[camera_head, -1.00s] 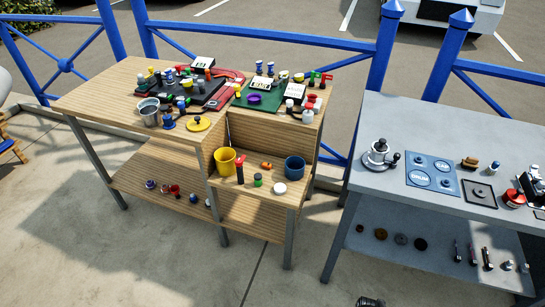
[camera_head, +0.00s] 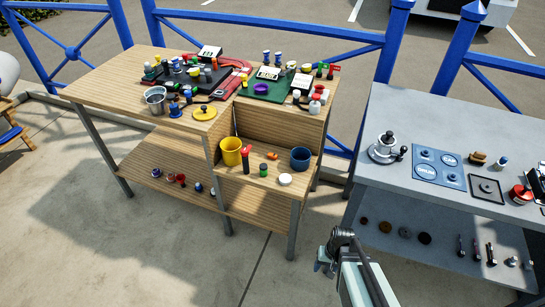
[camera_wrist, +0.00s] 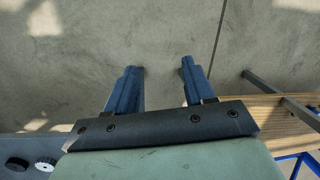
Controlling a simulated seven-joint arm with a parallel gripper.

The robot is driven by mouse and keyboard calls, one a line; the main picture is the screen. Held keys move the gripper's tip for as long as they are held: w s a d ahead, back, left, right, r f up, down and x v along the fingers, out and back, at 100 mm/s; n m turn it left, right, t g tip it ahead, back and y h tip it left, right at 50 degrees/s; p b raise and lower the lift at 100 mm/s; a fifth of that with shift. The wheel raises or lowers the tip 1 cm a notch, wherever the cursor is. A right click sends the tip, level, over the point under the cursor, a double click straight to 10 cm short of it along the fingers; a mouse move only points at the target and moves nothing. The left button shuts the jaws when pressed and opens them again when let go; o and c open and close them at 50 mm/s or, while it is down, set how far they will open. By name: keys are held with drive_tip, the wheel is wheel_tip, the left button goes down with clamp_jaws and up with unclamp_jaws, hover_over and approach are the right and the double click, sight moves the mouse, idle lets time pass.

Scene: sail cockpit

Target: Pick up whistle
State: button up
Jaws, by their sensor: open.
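I cannot pick out the whistle for sure. A small orange item (camera_head: 272,156) lies on the middle wooden shelf, between the yellow cup and the blue cup; it is too small to tell whether it is the whistle. My gripper (camera_wrist: 159,68) is open and empty in the wrist view, its two blue fingers apart above bare concrete floor. In the head view part of my arm shows at the bottom, in front of the gap between the two benches, well away from the orange item. The fingertips are not clear there.
The yellow cup (camera_head: 231,151), blue cup (camera_head: 300,159), a red-topped item (camera_head: 246,158) and a white round item (camera_head: 285,179) crowd the shelf. The wooden bench top (camera_head: 110,82) above holds many small things. A grey bench (camera_head: 395,110) stands at right. Blue railings run behind.

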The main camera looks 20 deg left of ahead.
drive_tip(key=w+a+r+n+t+y, duration=0.1)
drive_tip(key=w+a+r+n, duration=0.1)
drive_tip(key=w+a+r, duration=0.5)
drive_tip(key=w+a+r+n+t+y, duration=0.1)
drive_tip(key=w+a+r+n+y, duration=0.15)
drive_tip(key=a+r, duration=0.8)
drive_tip(key=w+a+r+n+t+y, duration=0.15)
drive_tip(key=w+a+r, duration=0.35)
drive_tip(key=a, duration=0.7)
drive_tip(key=n+g+h, duration=0.2)
drive_tip(key=n, duration=0.7)
approach(273, 154)
drive_tip(key=x, duration=0.8)
drive_tip(key=shift+a+f, duration=0.15)
drive_tip(key=shift+f, duration=0.15)
drive_tip(key=shift+c, duration=0.4)
clamp_jaws()
